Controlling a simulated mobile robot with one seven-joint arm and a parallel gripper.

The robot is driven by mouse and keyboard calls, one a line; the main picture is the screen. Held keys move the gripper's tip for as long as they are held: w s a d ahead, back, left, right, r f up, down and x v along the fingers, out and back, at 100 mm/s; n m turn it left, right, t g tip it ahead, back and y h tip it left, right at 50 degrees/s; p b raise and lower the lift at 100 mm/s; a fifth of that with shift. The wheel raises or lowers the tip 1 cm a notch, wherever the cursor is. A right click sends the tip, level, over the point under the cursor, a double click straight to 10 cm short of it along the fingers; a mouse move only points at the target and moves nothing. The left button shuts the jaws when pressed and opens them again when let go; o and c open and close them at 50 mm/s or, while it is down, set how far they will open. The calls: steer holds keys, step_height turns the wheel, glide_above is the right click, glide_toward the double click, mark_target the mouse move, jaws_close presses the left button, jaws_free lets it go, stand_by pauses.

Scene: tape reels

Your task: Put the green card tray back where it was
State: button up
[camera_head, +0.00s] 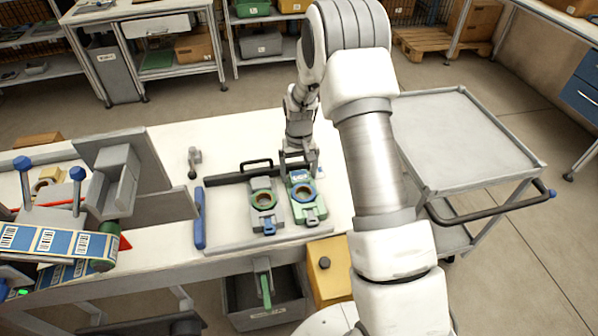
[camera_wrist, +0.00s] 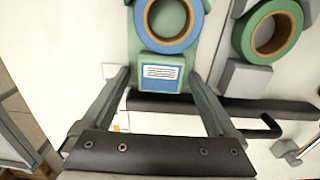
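The green card tray (camera_head: 309,210) lies flat at the right side of a pale board on the white table, with a blue tape reel (camera_head: 303,192) in it. In the wrist view the tray's labelled end block (camera_wrist: 160,85) and the blue reel (camera_wrist: 168,42) show at the top. My gripper (camera_head: 298,162) is at the tray's far end. In the wrist view my gripper (camera_wrist: 160,75) is open, its fingers on either side of the labelled block with small gaps. The tray's far end is partly hidden by the gripper in the head view.
A grey tray with a green reel (camera_head: 263,199) lies just left of the green tray. A black handle (camera_head: 256,163) stands at the board's far edge, a blue bar (camera_head: 199,218) at its left. A label machine (camera_head: 75,200) fills the table's left. A grey cart (camera_head: 465,140) stands right.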

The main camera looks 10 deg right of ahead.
steer(key=s+r+t+p, duration=0.1)
steer(key=s+r, duration=0.1)
steer(key=r, duration=0.9)
steer(key=s+r, duration=0.2)
steer(key=r, duration=0.8)
steer(key=s+r+t, duration=0.2)
steer(key=s+r, duration=0.7)
steer(key=s+r+t, duration=0.2)
steer(key=s+r, duration=0.1)
steer(key=s, duration=1.3)
steer(key=shift+s+t, duration=0.2)
steer(key=shift+t, duration=0.1)
steer(key=shift+r+p, duration=1.05)
steer(key=shift+p, duration=0.05)
